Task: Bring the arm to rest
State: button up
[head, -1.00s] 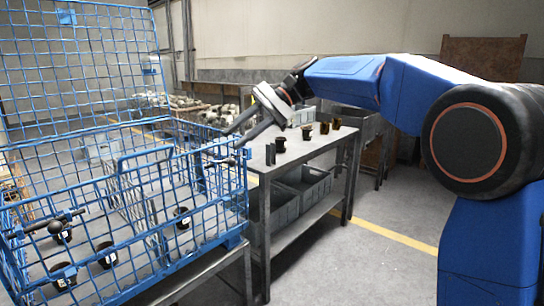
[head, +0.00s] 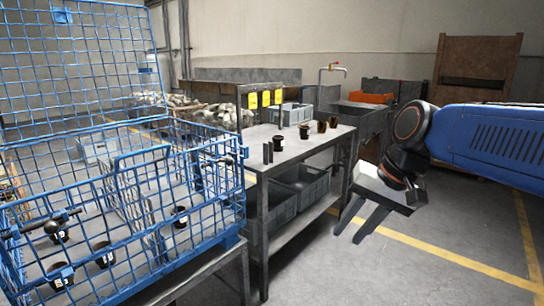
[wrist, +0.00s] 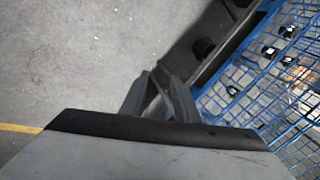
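My gripper (head: 357,224) hangs in free air to the right of the metal table, in the head view. Its two fingers point down and to the left, with a gap between them and nothing held. In the wrist view its fingers (wrist: 160,82) show over the floor and the table's edge, also with nothing between them. My blue arm reaches in from the right edge of the head view.
A metal table (head: 310,148) bears several dark cups and has grey bins (head: 303,187) below. A blue wire crate (head: 215,215) with dark parts inside stands at left. An orange box (head: 371,98) sits behind. The floor (head: 390,275) at front right is clear.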

jog(key=s+d+f+n+t+h, duration=0.2)
jog(key=s+d+f+h, duration=0.2)
jog(key=s+d+f, duration=0.7)
jog(key=shift+s+d+f+n, duration=0.3)
jog(key=shift+s+f, duration=0.3)
jog(key=shift+f, duration=0.35)
jog(key=shift+a, duration=0.15)
